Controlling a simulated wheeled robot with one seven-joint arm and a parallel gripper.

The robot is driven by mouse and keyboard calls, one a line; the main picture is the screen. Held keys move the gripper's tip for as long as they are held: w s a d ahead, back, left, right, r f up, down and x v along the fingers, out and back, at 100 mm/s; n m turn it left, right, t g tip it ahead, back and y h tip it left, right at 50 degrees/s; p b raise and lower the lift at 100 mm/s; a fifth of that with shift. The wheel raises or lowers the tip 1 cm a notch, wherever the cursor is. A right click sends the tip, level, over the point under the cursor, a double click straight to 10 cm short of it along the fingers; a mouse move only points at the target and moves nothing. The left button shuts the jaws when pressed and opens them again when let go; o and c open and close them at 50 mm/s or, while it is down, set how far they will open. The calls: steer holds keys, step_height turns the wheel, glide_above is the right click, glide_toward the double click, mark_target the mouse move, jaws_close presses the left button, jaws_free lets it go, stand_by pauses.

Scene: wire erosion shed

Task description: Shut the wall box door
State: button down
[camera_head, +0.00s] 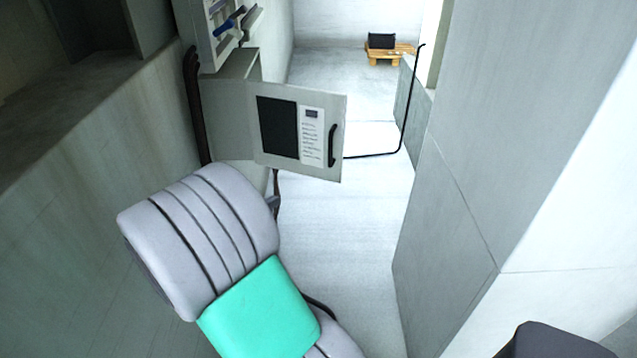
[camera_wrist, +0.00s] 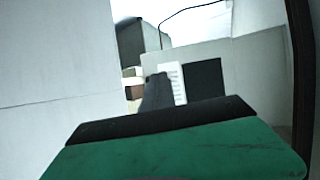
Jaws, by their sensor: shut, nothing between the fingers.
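The wall box door (camera_head: 247,118) stands open in the head view, swung out to the right from the grey wall box (camera_head: 233,66). Its face has a black panel, a white label and a black bar handle (camera_head: 332,145) near its free edge. In the wrist view the door (camera_wrist: 212,52) shows upside down, with the black panel and label; the handle cannot be made out there. My gripper (camera_wrist: 158,88) is shut and empty, its dark fingers in front of the label area. Contact with the door cannot be told. My arm hides the fingers' ends in the head view.
A cabinet or shelf with a blue-handled item (camera_head: 232,20) is above the box. A black bent rod or hose (camera_head: 402,125) stands right of the door. A wooden pallet (camera_head: 385,56) with a black case lies far back. Grey walls flank a clear floor strip.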

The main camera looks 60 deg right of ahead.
steer(key=s+d+m+g+h+b, duration=0.1)
steer(key=s+d+m+h+b, duration=0.1)
steer(key=s+d+h, duration=0.3)
steer(key=p, duration=0.4)
glide_toward(329, 159)
steer(key=d, duration=0.7)
steer(key=shift+s+f, duration=0.1)
steer(key=shift+s, duration=0.05)
steer(key=shift+n, duration=0.3)
